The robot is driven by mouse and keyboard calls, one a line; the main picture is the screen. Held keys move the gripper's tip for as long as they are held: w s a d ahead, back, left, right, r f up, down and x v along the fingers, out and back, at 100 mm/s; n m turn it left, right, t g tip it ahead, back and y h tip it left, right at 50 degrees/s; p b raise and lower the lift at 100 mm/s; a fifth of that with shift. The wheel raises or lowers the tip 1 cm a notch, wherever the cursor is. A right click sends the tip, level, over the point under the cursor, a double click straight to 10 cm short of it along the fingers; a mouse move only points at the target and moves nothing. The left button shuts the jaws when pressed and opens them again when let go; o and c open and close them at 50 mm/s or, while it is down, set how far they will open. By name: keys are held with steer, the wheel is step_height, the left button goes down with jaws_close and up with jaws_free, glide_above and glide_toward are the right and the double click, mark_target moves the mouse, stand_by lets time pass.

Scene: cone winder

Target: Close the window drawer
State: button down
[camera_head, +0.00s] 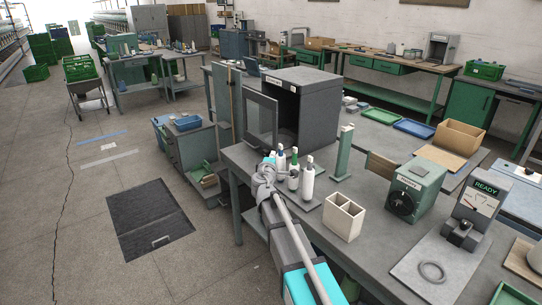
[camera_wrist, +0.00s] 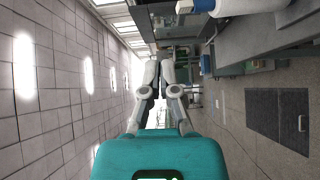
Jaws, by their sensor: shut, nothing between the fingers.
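A dark grey cabinet (camera_head: 322,112) stands on the near bench in the head view. Its windowed door (camera_head: 262,116) is swung open to the left, and the inside looks dark. No part clearly marked as a window drawer can be made out. A wooden panel (camera_head: 381,167) sticks out from the left of a green device (camera_head: 410,187). My gripper (camera_wrist: 158,68) is shut and empty in the wrist view, its fingers side by side and touching nothing visible. In the head view my arm reaches up from the bottom, with its far end in front of the bottles, below the open door.
Several bottles (camera_head: 307,178) stand close to my arm. A cream divided box (camera_head: 343,217), a green post (camera_head: 343,153) and a READY device (camera_head: 475,206) stand further right on the bench.

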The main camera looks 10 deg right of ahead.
steer(key=s+d+f+m+g+h+b, duration=0.1)
steer(key=s+d+f+m+g+b, duration=0.2)
steer(key=s+d+f+m+g, duration=0.4)
steer(key=s+d+f+m+g+h+b, duration=0.1)
steer(key=s+d+f+m+g+b, duration=0.25)
steer(key=s+f, duration=0.6)
steer(key=s+a+f+m+g+y+b, duration=0.1)
steer(key=s+a+f+m+g+y, duration=0.1)
steer(key=s+f, duration=0.3)
steer(key=s+a+f+m+g+y+b, duration=0.1)
steer(key=s+f+g+y, duration=0.3)
steer(key=s, duration=0.9)
step_height(320, 180, down, 2)
steer(key=shift+a+f+m+g+y+b, duration=0.2)
steer(key=shift+a+m+g+y+b, duration=0.15)
steer(key=shift+m+y+b, duration=0.15)
steer(key=shift+s, duration=0.1)
